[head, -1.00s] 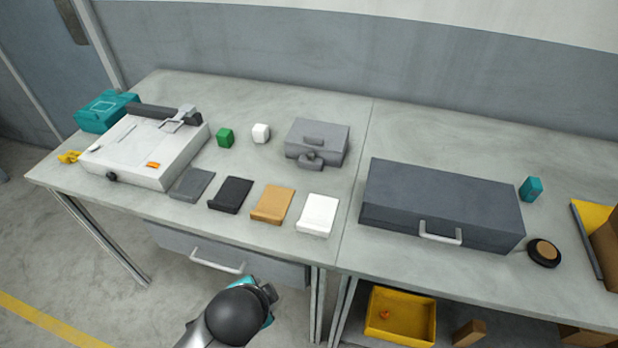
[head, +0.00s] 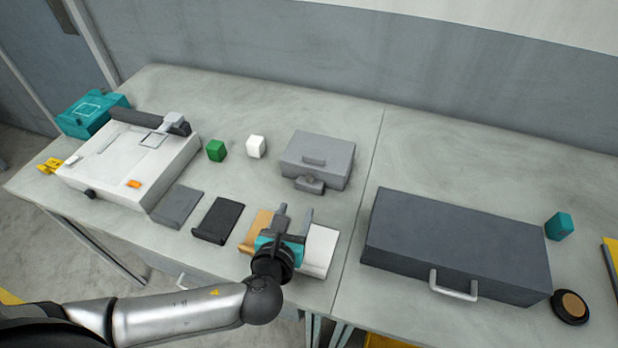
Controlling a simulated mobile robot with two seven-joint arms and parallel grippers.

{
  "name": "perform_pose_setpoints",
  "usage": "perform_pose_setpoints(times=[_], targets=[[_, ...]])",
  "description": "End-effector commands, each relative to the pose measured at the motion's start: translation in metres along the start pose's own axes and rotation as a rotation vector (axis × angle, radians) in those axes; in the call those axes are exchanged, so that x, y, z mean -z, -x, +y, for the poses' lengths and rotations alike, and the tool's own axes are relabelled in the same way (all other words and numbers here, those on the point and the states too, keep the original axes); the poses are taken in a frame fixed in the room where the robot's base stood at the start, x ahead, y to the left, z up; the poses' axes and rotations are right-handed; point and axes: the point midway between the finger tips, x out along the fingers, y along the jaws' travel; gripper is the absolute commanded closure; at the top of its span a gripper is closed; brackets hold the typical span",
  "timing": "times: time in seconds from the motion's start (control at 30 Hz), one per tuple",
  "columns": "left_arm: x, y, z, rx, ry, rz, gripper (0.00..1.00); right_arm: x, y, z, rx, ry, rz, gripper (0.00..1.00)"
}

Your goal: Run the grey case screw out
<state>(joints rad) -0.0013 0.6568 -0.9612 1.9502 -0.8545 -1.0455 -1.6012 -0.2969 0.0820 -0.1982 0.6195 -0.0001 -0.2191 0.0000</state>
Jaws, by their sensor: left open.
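The grey case (head: 321,151) stands shut at the middle of the left table, with a handle on its lid. Its screw (head: 309,181) is a small round dark knob on a grey block at the case's front face. My left gripper (head: 294,211) is open and empty, with its fingers pointing away from me toward the case. It is over the tan and white stands, a short way in front of the screw and apart from it. My right gripper is not in view.
Tan (head: 256,228), white (head: 321,249), black (head: 216,219) and grey (head: 178,206) stands line the front edge. Green (head: 216,150) and white (head: 256,146) blocks sit left of the case. A large dark case (head: 455,243) is at the right.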

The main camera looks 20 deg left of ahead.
Motion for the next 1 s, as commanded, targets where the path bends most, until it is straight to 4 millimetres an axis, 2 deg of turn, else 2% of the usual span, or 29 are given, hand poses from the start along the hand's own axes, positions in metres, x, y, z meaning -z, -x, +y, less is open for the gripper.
perform_pose_setpoints(times=[0.03, 0.17, 0.4, 0.6, 0.8, 1.0], targets=[[-0.001, -0.011, 0.000, -0.003, 0.002, -0.005, 0.45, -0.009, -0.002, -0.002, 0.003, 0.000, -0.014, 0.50], [-0.001, -0.037, 0.001, -0.004, 0.004, -0.004, 0.45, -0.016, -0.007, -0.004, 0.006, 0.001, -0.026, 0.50], [0.000, -0.083, 0.000, -0.003, 0.006, -0.003, 0.45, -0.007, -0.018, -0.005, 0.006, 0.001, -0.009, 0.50], [0.000, -0.114, 0.000, -0.003, 0.007, -0.002, 0.45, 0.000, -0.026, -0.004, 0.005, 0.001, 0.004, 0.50], [0.000, -0.131, 0.000, -0.002, 0.008, 0.000, 0.45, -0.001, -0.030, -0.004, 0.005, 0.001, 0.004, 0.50], [0.000, -0.135, 0.001, -0.002, 0.007, 0.001, 0.45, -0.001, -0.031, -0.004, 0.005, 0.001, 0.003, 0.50]])
